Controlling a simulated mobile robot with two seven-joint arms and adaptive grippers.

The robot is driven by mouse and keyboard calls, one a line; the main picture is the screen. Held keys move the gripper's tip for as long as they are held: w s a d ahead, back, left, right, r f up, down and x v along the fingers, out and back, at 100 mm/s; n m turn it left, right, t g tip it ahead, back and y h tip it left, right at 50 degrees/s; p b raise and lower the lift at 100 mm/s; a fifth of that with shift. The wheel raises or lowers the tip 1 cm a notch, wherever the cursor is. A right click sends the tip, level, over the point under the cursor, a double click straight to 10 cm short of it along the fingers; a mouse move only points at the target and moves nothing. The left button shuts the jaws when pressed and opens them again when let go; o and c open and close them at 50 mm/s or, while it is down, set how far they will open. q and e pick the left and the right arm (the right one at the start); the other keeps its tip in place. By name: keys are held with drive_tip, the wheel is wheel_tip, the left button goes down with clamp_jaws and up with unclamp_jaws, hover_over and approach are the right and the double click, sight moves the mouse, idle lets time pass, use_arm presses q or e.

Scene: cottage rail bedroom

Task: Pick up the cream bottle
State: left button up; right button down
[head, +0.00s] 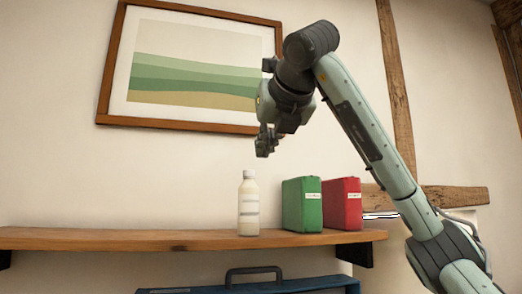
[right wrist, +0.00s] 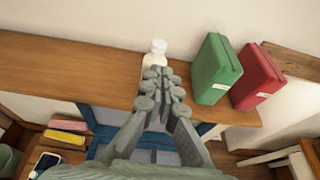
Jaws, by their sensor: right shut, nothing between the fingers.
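The cream bottle (head: 248,204) stands upright on a wooden wall shelf (head: 120,238), left of the green box, in the head view. In the right wrist view the top of the bottle (right wrist: 158,47) shows just beyond my fingertips, and the fingers hide its lower part. My right gripper (head: 265,145) hangs above the shelf, higher than the bottle and slightly to its right in the head view. It is shut and empty, and it also shows in the right wrist view (right wrist: 160,72). My left gripper is not in view.
A green box (head: 302,204) and a red box (head: 342,203) stand right of the bottle. A framed picture (head: 190,125) hangs on the wall behind. A blue case (head: 250,287) is below the shelf. The shelf's left part is clear.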

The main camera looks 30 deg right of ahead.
drive_tip(key=p, duration=0.2)
hover_over(253, 188)
drive_tip(key=shift+w, duration=0.1)
drive_tip(key=shift+f, duration=0.8)
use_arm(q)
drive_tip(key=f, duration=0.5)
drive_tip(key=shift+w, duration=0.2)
use_arm(e)
drive_tip(key=shift+f, duration=0.1)
